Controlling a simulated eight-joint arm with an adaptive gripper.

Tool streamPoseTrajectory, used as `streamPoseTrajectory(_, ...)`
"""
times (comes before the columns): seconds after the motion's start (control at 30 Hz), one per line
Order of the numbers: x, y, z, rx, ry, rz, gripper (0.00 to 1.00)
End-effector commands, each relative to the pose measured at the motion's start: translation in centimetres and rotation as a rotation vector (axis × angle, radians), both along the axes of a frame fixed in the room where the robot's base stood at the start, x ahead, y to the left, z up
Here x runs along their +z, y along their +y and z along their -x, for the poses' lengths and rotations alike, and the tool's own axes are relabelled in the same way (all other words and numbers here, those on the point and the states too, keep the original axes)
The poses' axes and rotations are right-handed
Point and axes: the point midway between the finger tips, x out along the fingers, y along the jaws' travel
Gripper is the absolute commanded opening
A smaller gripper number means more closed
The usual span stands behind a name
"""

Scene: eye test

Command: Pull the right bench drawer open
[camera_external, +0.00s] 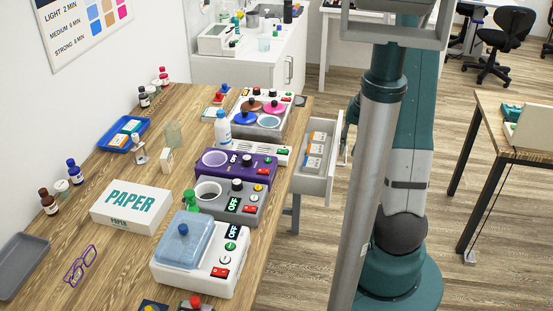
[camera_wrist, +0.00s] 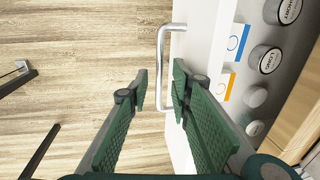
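The right bench drawer (camera_external: 331,178) sticks out from the far part of the bench's right side in the external view. It is pulled out, with several orange-and-white and blue-and-white packets and grey round things inside. In the wrist view its white front (camera_wrist: 182,42) carries a silver U-shaped handle (camera_wrist: 161,55). My gripper (camera_wrist: 160,92) is open, its green-padded fingers on either side of the handle bar as seen from the wrist. I cannot tell whether a finger touches it. In the external view my arm hides most of the gripper and handle.
The wooden bench (camera_external: 105,165) bears several devices beside the drawer, including a purple box (camera_external: 262,170) and a grey one (camera_external: 248,205). Bare floor (camera_wrist: 75,50) lies in front of the drawer. Another table (camera_external: 520,125) stands at the right.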

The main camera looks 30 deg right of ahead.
Motion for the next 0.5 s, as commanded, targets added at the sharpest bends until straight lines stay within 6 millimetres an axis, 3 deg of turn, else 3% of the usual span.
streamPoseTrajectory(0.2, -1.22, 0.14, -0.17, 0.0, 0.0, 0.0, 0.22)
streamPoseTrajectory(0.5, -1.38, 0.18, -0.18, 0.0, 0.0, 0.0, 0.22)
